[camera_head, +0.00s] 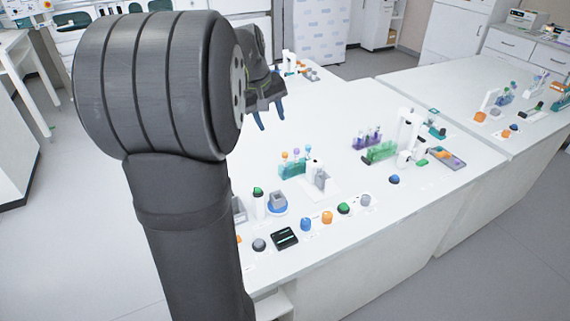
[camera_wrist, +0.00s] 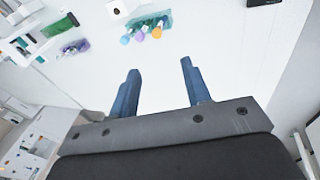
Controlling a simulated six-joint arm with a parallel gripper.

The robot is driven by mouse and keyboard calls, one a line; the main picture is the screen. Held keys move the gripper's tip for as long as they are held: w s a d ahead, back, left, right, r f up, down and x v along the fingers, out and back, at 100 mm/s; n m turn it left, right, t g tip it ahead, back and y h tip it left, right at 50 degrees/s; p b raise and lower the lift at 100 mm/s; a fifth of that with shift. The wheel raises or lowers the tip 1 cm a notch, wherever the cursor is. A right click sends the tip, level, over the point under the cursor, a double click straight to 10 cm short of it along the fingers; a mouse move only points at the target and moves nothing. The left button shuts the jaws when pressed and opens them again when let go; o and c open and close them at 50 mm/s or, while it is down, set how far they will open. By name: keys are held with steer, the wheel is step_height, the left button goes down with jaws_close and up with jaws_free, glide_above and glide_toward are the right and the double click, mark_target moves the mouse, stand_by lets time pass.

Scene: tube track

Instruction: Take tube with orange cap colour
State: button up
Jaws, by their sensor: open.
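My gripper (camera_head: 268,118) is above the bench, behind and left of the rack in the head view. In the wrist view my gripper (camera_wrist: 159,80) has its two blue fingers spread wide and empty. The rack lies beyond the fingertips, apart from them.
A white and grey device (camera_head: 317,176) stands right beside the rack. Blue, orange, green and grey knobs line the bench front, near a black scale (camera_head: 285,238).

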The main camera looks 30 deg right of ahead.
steer(key=d+m, duration=0.1)
steer(key=m, duration=0.9)
glide_toward(285, 154)
steer(key=shift+t+y, duration=0.3)
steer(key=shift+t, duration=0.1)
steer(key=x, duration=0.6)
steer(key=shift+d+r, duration=0.1)
steer(key=shift+d, duration=0.25)
steer(key=shift+s+x, duration=0.1)
steer(key=shift+x, duration=1.2)
steer(key=shift+s+x, duration=0.15)
steer(key=shift+x, duration=1.15)
steer(key=shift+a, duration=0.1)
steer(key=c, duration=0.8)
